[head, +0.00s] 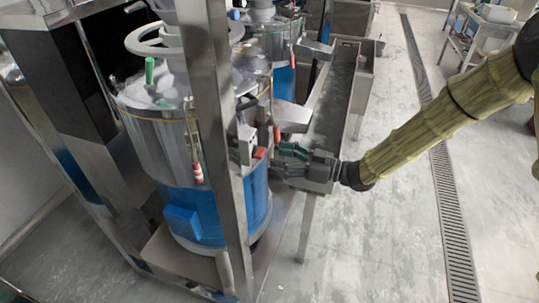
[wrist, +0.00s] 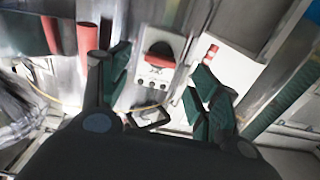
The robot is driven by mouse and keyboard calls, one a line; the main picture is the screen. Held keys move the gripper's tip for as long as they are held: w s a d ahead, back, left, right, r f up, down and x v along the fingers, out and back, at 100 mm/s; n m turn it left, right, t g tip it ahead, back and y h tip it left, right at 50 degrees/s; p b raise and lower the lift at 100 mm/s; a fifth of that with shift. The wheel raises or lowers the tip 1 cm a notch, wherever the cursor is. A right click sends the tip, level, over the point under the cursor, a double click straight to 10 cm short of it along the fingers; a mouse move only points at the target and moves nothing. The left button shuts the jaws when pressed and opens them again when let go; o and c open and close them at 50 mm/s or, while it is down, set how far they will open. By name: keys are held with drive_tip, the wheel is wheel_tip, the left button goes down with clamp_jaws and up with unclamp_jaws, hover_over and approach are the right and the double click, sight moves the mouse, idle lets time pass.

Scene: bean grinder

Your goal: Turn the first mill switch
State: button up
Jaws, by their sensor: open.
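The first mill (head: 150,150) is a steel drum with a blue lower band, at the left of the head view. My gripper (head: 279,152) is at the mill's right side in the head view, close to a small box with a red part (head: 260,153). In the wrist view my gripper (wrist: 162,72) is open, its green-padded fingers on either side of the plate. The knob shows between and beyond the fingertips, with nothing held.
A steel post (head: 215,130) stands in front of the mill. A long metal trough (head: 335,100) runs behind my gripper. A red-tipped part (wrist: 212,51) sits right of the knob, and red handles (wrist: 87,38) are to its left. Open floor (head: 385,230) lies to the right.

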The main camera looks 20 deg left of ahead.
drive_tip(key=d, duration=0.7)
drive_tip(key=shift+s+f, duration=0.1)
drive_tip(key=s+d+f+m+t+h+p, duration=0.1)
drive_tip(key=s+d+f+m+t+h, duration=0.2)
drive_tip(key=f, duration=0.4)
drive_tip(key=s+d+f+m+h+p, duration=0.1)
drive_tip(key=s+d+f+m+h, duration=0.3)
drive_tip(key=f, duration=0.3)
drive_tip(key=s+d+f+m+t+h+p, duration=0.1)
drive_tip(key=s+d+f+m+t+h, duration=0.15)
drive_tip(key=d+f+m, duration=0.4)
drive_tip(key=s+d+f+m+g+h, duration=0.1)
drive_tip(key=s+d+f+g+h, duration=0.1)
drive_tip(key=s+d, duration=0.3)
drive_tip(key=s+d+f+m+g+h+p, duration=0.1)
drive_tip(key=s+d, duration=0.5)
drive_tip(key=s, duration=0.6)
drive_tip(key=s+d+f+m+g+h+p, duration=0.1)
drive_tip(key=s+d+f+m+g+h, duration=0.1)
drive_tip(key=s+d+f+h, duration=0.3)
drive_tip(key=s+g, duration=0.1)
drive_tip(key=s, duration=0.3)
drive_tip(key=shift+s+d, duration=0.3)
drive_tip(key=shift+d, duration=0.1)
drive_tip(key=shift+f+h, duration=0.1)
drive_tip(key=shift+h, duration=0.15)
